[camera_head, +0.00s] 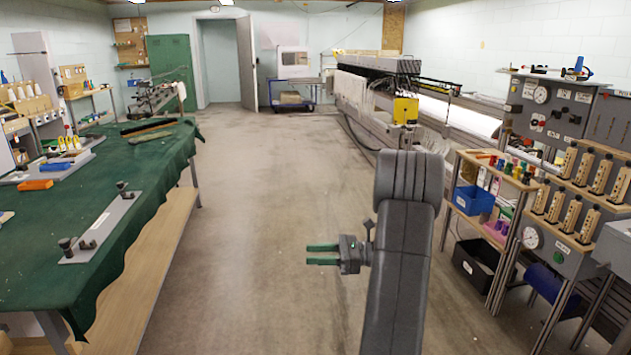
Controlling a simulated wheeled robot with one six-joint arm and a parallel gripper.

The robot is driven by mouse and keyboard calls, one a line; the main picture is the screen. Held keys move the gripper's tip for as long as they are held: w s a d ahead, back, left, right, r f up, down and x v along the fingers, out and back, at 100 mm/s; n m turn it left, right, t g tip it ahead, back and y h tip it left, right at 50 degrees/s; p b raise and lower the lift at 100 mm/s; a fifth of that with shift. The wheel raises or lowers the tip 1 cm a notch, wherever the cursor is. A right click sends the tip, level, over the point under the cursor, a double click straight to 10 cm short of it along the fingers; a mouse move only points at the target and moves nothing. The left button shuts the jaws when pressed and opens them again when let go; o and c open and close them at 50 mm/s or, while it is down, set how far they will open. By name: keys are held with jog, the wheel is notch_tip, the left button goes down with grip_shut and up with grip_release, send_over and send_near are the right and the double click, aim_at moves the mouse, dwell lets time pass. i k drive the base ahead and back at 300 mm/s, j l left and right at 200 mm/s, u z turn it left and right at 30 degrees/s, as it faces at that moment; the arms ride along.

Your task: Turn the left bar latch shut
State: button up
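A grey flat bar (101,228) lies on the green-covered table (40,262) at the left. A dark knob-like latch (67,246) stands at its near left end, and another (122,188) stands at its far right end. They are too small to tell how far each is turned. My gripper (322,255) has two green fingers pointing left, with a gap between them and nothing held.
An orange block (35,185) and small tools lie farther back on the table. The aisle floor (262,200) is clear. Shelves with a blue bin (473,200) and a grey panel stand (560,110) with gauges stand at the right. A long machine (380,85) runs behind.

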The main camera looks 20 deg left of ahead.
aim_at(121, 184)
jog(key=i+j+u, duration=0.15)
jog(key=i+u, duration=0.35)
jog(key=i, duration=0.3)
jog(key=i+l+u, duration=0.15)
jog(key=i+u, duration=0.3)
jog(key=i, duration=0.35)
jog(key=i+u, duration=0.4)
jog(key=i, duration=0.15)
jog(key=i+u, duration=0.4)
jog(key=i, duration=0.15)
jog(key=i+l+u, duration=0.4)
jog(key=i+j, duration=0.05)
jog(key=i, duration=0.1)
